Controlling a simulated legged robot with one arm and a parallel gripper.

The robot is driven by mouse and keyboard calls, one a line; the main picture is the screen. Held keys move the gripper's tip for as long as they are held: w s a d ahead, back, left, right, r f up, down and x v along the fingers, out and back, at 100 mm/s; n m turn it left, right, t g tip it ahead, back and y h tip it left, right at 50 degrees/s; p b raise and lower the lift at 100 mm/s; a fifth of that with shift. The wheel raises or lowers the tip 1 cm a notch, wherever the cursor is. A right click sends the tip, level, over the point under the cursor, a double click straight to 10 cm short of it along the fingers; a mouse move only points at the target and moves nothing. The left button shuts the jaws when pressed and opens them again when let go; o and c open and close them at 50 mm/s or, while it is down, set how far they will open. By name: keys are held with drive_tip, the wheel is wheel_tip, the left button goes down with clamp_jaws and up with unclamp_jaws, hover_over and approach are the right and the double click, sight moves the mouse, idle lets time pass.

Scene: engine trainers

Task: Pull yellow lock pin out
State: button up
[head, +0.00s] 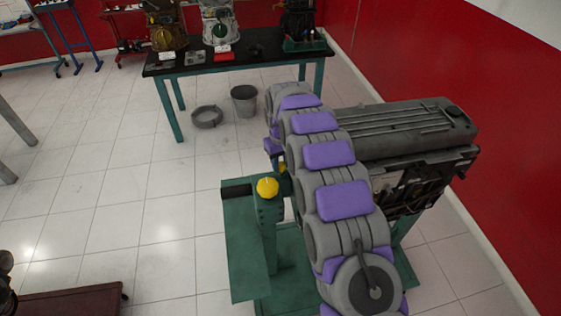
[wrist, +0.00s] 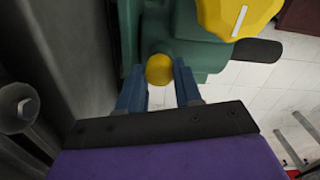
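The yellow lock pin shows its round end (wrist: 160,69) in the wrist view, set against the green stand (wrist: 185,45). My gripper (wrist: 159,72) is open, with one blue finger on each side of the pin's end. Small gaps show between the fingers and the pin, and I cannot tell how deep it lies between them. In the head view a bit of yellow (head: 282,167) shows beside my arm, near the green post, and my arm hides most of my gripper.
A larger yellow knob (head: 267,187) tops the green post, close to my gripper; it also shows in the wrist view (wrist: 226,14). A grey engine (head: 420,130) is right of my arm. A table (head: 195,66), a bucket (head: 245,101) and open tiled floor lie beyond.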

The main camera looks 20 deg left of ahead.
sight(281, 163)
clamp_jaws()
drive_tip(key=shift+r, duration=0.1)
drive_tip(key=shift+w+r+p, duration=0.1)
drive_tip(key=shift+r+p, duration=0.45)
drive_tip(key=shift+r, duration=1.55)
unclamp_jaws()
drive_tip(key=o, duration=0.3)
drive_tip(key=shift+r, duration=0.1)
drive_tip(key=shift+o, duration=1)
wheel_tip(281, 163, up, 17)
drive_tip(key=p, duration=0.4)
